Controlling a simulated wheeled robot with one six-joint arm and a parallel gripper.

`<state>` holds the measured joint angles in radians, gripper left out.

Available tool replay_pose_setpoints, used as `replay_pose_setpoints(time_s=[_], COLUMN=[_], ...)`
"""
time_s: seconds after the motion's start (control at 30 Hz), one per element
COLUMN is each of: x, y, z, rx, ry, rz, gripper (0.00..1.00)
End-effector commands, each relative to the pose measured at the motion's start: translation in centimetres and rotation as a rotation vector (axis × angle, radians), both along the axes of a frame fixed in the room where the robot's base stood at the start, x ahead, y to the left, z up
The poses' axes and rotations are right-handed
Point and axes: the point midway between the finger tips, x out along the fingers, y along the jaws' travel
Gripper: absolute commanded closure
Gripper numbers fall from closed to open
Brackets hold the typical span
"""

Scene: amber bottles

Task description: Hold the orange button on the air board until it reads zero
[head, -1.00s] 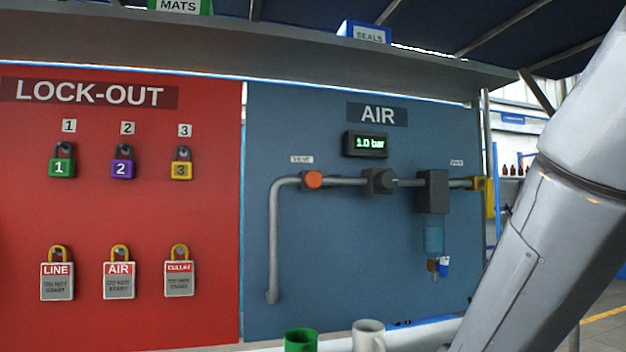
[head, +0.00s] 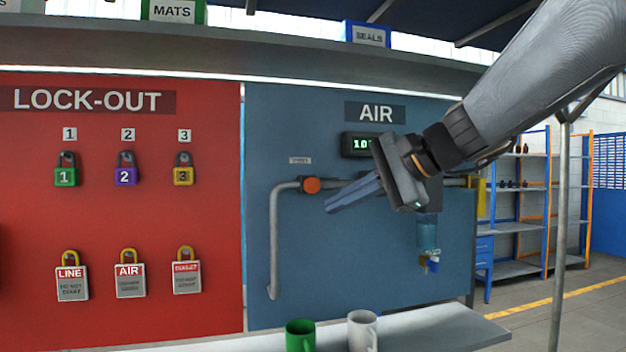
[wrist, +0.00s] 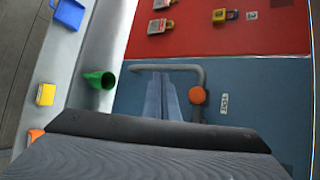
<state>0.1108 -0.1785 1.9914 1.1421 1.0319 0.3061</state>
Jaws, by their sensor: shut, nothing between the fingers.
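The orange button (head: 312,185) sits on the grey pipe of the blue air board (head: 350,285), under a small label. It also shows in the wrist view (wrist: 197,95), just right of my fingers. The pressure display (head: 352,145) is partly covered by my gripper; its visible digits start with "1.0". My gripper (head: 330,208) is shut and empty, its fingers pointing left and slightly down toward the button. In the head view the fingertips appear just below and right of the button. I see a gap between them in the wrist view (wrist: 160,76), so they look apart from it.
A red lock-out board (head: 215,240) with several padlocks and tags is at the left. A green cup (head: 300,336) and a white mug (head: 362,332) stand on the ledge (head: 430,330) below. A shelf (head: 180,55) overhangs the boards. Shelving (head: 520,225) stands at the far right.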

Motion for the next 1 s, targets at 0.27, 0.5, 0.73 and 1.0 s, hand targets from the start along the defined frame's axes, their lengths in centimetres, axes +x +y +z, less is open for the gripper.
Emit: replay_pose_setpoints(time_s=[0.27, 0.5, 0.73, 1.0], x=[0.0, 0.1, 1.3, 4.7], y=[0.4, 0.4, 0.7, 1.7], z=[3.1, 3.0, 3.0, 3.0], rx=[0.058, 0.057, 0.056, 0.056], ry=[-0.019, -0.019, -0.019, -0.017], rz=[-0.005, -0.004, -0.004, -0.004], gripper=[1.00, 1.00, 1.00, 1.00])
